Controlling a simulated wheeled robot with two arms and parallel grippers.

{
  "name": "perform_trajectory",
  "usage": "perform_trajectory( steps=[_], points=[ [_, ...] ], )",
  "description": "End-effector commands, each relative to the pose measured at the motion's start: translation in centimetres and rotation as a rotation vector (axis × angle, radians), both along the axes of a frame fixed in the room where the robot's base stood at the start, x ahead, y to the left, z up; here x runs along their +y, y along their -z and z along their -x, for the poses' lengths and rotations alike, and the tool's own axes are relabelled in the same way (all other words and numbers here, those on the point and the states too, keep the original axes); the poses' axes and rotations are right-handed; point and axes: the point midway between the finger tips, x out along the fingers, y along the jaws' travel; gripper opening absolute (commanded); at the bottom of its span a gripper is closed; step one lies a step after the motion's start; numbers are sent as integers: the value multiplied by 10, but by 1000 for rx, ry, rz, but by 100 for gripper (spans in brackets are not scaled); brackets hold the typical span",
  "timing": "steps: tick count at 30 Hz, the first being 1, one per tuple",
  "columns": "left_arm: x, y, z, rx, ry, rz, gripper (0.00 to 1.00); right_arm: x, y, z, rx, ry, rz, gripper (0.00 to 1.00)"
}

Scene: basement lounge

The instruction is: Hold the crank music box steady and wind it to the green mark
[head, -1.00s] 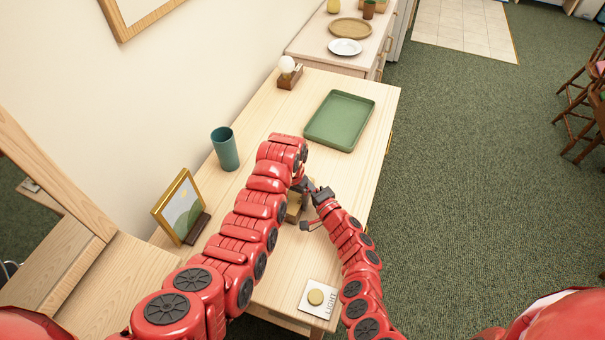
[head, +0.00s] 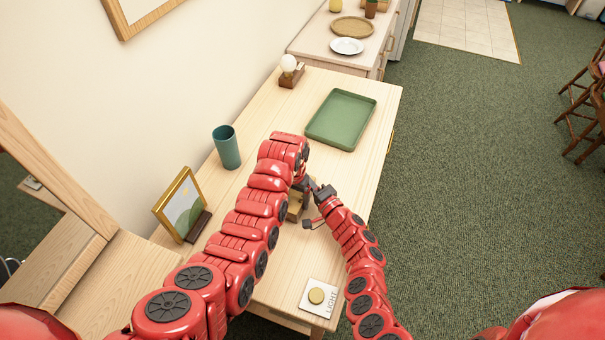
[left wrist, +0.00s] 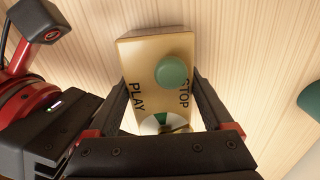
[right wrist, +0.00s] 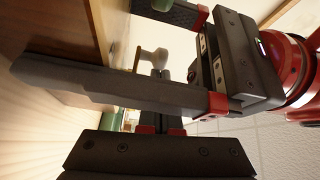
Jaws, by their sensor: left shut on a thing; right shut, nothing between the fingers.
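The music box (left wrist: 148,50) is a small tan block with PLAY and STOP lettering, a round green knob (left wrist: 172,71) and a white-and-green dial (left wrist: 160,123). In the head view the box (head: 294,208) is mostly hidden by my arms. My left gripper (left wrist: 161,85) is shut on the box, one finger on each side. A pale crank handle (right wrist: 155,58) shows in the right wrist view beyond a left finger. My right gripper (right wrist: 160,76) is shut and empty beside the crank, its fingers partly hidden. Whether they touch the crank I cannot tell.
On the table are a green tray (head: 341,120), a teal cup (head: 226,148), a picture frame (head: 181,206), a lamp (head: 290,70) and a LIGHT button plate (head: 319,297). A sideboard with a white plate (head: 346,46) stands behind. The table's right edge is near my right arm.

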Motion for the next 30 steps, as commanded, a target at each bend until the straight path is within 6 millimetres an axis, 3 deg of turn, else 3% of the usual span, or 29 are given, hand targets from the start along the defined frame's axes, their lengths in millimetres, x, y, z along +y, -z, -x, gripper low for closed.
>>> perform_trajectory(
  steps=[30],
  points=[
    [0,0,0,-1,0,0,3,2,3,2,3,-149,3,0]
  ],
)
